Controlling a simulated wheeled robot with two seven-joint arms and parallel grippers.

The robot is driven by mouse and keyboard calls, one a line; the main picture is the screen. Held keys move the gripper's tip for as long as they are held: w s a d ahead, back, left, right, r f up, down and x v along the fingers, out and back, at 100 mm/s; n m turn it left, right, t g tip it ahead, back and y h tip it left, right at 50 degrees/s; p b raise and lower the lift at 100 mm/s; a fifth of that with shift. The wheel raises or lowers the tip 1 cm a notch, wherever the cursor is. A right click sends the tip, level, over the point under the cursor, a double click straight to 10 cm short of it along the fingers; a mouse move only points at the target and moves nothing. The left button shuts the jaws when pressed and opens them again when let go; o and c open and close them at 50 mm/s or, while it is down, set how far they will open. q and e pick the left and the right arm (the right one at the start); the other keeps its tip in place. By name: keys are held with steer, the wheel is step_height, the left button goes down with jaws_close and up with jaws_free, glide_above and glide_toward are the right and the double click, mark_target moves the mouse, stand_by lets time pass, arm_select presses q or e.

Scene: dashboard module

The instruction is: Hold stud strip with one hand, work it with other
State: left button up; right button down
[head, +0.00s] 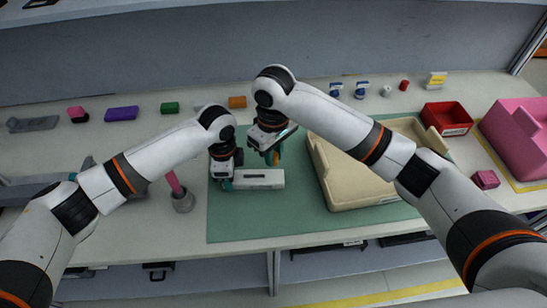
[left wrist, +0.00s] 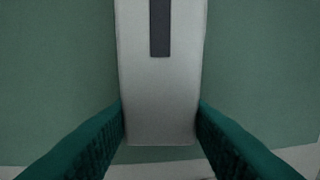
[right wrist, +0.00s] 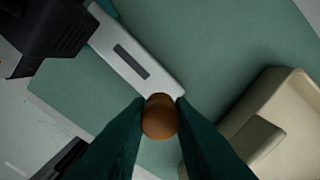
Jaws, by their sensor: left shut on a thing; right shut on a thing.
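The stud strip (head: 262,181), a light grey bar with a dark slot, lies on the green mat (head: 230,222). My left gripper (head: 229,183) is shut on its left end. In the left wrist view the teal fingers (left wrist: 161,118) flank the strip (left wrist: 160,95). My right gripper (head: 273,157) is above and behind the strip's right part, shut on a brown round-topped thing (right wrist: 159,117). In the right wrist view this thing is close to the near end of the strip (right wrist: 135,58). I cannot tell whether they touch. Its lower part is hidden.
A beige tray (head: 335,190) stands on the mat right of the strip, close to my right gripper. A grey holder with a pink piece (head: 183,198) stands left of the mat. A red bin (head: 447,118) and pink bin (head: 515,135) are at right. The front mat is clear.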

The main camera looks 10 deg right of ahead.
arm_select(q)
steer(key=o, duration=1.4)
steer(key=shift+c, duration=0.2)
step_height(320, 180, up, 12)
steer(key=shift+f, duration=0.1)
